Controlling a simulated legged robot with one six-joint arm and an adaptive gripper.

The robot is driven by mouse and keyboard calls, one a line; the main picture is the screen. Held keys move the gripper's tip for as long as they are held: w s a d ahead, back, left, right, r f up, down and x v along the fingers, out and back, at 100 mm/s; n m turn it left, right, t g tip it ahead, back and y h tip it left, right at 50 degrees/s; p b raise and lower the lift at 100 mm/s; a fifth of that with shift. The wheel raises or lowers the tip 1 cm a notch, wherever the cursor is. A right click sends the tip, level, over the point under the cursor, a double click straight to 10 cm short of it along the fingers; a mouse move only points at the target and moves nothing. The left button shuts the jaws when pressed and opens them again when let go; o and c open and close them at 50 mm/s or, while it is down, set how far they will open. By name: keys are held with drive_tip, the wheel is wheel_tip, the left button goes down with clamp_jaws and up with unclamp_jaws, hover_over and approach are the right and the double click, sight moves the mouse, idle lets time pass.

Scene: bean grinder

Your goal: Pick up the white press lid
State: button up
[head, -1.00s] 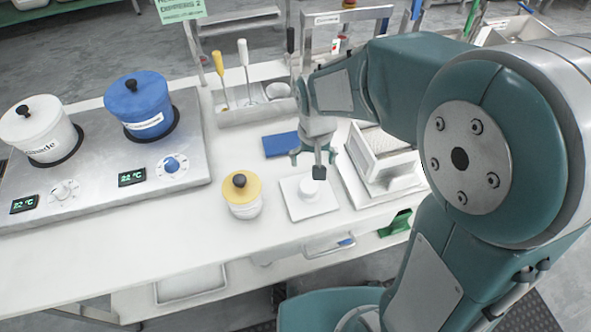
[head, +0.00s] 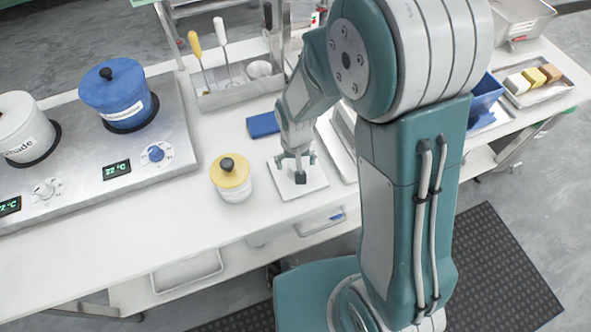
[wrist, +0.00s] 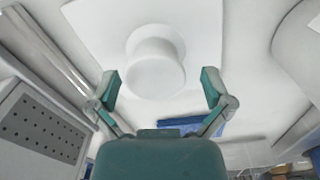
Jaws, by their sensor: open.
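The white press lid (wrist: 156,66) shows in the wrist view as a round white disc with a thick round knob towards me. It lies on a white square board (wrist: 90,22). My gripper (wrist: 161,84) is open, with its two green fingers either side of the knob's near edge and no clear contact. In the head view my gripper (head: 299,172) points down over the board (head: 312,190) and hides the lid.
A white jar with a yellow lid (head: 231,178) stands just left of the board. A blue block (head: 262,125) lies behind. A tool rack (head: 232,93) stands farther back, and a hotplate (head: 140,155) with blue and white pots is at left. The front counter strip is clear.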

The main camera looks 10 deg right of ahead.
drive_tip(key=shift+d+f, duration=0.15)
drive_tip(key=shift+d, duration=0.15)
drive_tip(key=shift+a, duration=0.25)
drive_tip(key=c, duration=1.3)
drive_tip(key=shift+c, duration=0.2)
drive_tip(key=shift+d+r, duration=0.1)
drive_tip(key=shift+r, duration=0.45)
wheel_tip(320, 180, up, 2)
drive_tip(key=shift+r, duration=0.25)
drive_tip(key=s+d+r, duration=0.6)
drive_tip(key=s+r, duration=0.3)
drive_tip(key=s, duration=0.3)
drive_tip(key=shift+s+d+r, duration=0.15)
drive_tip(key=shift+d+r, duration=0.1)
drive_tip(key=shift+d, duration=0.15)
